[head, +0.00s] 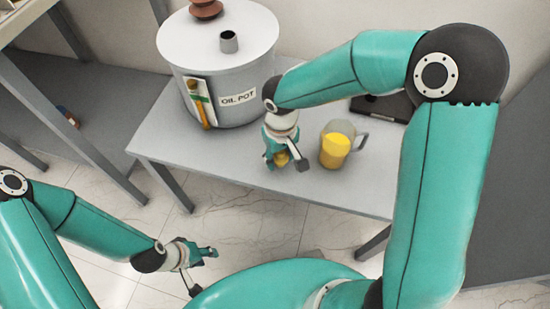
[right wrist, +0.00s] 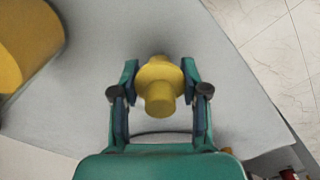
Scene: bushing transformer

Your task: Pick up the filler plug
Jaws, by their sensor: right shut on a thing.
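The filler plug is a small yellow stepped piece with a wide collar. In the right wrist view the plug (right wrist: 159,85) sits between the two fingers of my right gripper (right wrist: 160,80), which is shut on it. In the head view the right gripper (head: 284,158) is over the table front, just left of the jug, and the plug (head: 282,158) shows only partly between its fingers. My left gripper (head: 200,268) is low at the lower left, away from the table. Its fingers are apart and empty.
The grey table (head: 215,155) carries a large oil pot (head: 230,75) with an open short pipe (head: 229,42) on its lid. A glass jug (head: 335,145) of yellow liquid stands right of my right gripper. A dark flat object (head: 380,108) lies behind the jug.

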